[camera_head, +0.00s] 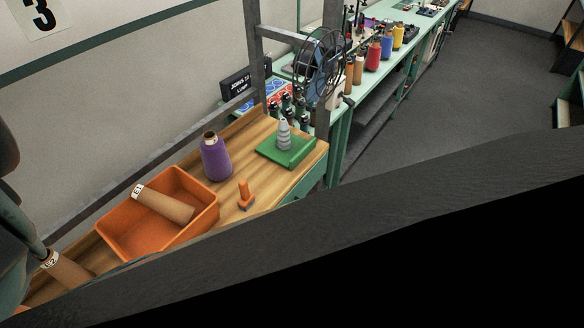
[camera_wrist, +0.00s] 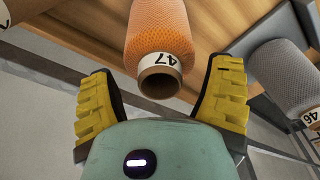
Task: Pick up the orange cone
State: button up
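The orange cone (camera_wrist: 160,30) shows in the wrist view at the top middle, with a mesh-like orange winding. Its white end band reads 47, and its hollow brown tube end faces me. My gripper (camera_wrist: 164,68) is open, with one yellow padded finger on each side of the cone's tube end. Gaps show between the cone and both fingers, so nothing is gripped. I cannot make out this cone in the head view, where a large dark shape covers the lower right.
A grey cone (camera_wrist: 287,75) marked 46 is right of my gripper. In the head view, the wooden bench holds an orange bin (camera_head: 128,232) with a tan tube (camera_head: 165,205), a purple cone (camera_head: 215,158), a small orange peg (camera_head: 245,194) and a green block (camera_head: 298,149). A frame post (camera_head: 254,50) rises behind.

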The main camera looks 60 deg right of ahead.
grip_shut()
dwell(0.5)
jog(key=shift+r, duration=0.2)
